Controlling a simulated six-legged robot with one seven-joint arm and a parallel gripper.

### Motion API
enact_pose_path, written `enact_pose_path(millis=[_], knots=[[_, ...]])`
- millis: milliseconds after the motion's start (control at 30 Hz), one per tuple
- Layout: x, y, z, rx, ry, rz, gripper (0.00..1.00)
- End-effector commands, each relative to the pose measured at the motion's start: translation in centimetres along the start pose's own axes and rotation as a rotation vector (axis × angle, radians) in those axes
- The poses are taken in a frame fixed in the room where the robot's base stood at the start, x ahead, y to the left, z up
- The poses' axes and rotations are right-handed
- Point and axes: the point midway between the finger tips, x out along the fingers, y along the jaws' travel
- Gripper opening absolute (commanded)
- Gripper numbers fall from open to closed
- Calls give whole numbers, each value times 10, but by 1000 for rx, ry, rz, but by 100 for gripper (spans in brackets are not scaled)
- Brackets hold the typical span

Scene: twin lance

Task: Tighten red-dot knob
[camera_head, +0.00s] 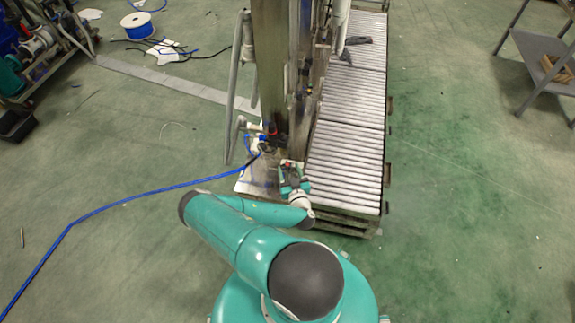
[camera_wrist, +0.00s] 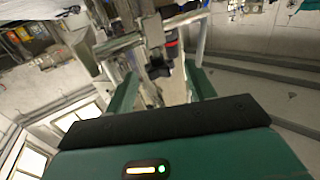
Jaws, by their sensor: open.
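My gripper (camera_wrist: 162,74) is open in the wrist view, with one green finger on each side of a dark fitting (camera_wrist: 157,66). The fitting shows between the fingers and looks farther off than the fingertips. A small red part (camera_wrist: 171,43) sits just above it. I cannot tell which piece is the knob, and no clear red dot can be made out. In the head view my gripper (camera_head: 292,178) is beside the metal post, below a small red part (camera_head: 272,130) on dark and blue fittings. Contact cannot be judged.
A roller conveyor (camera_head: 345,150) runs beside the upright metal post (camera_head: 270,70). A blue hose (camera_head: 110,203) crosses the floor to the fittings. Green floor is open on both sides.

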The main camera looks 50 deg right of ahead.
Motion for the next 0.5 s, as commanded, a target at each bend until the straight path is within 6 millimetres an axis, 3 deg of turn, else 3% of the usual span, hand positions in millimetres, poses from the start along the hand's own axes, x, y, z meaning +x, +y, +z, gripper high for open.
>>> enact_pose_path(millis=[200,500], knots=[[27,0,0,0,1,0,55],[32,0,0,-1,-1,1,55]])
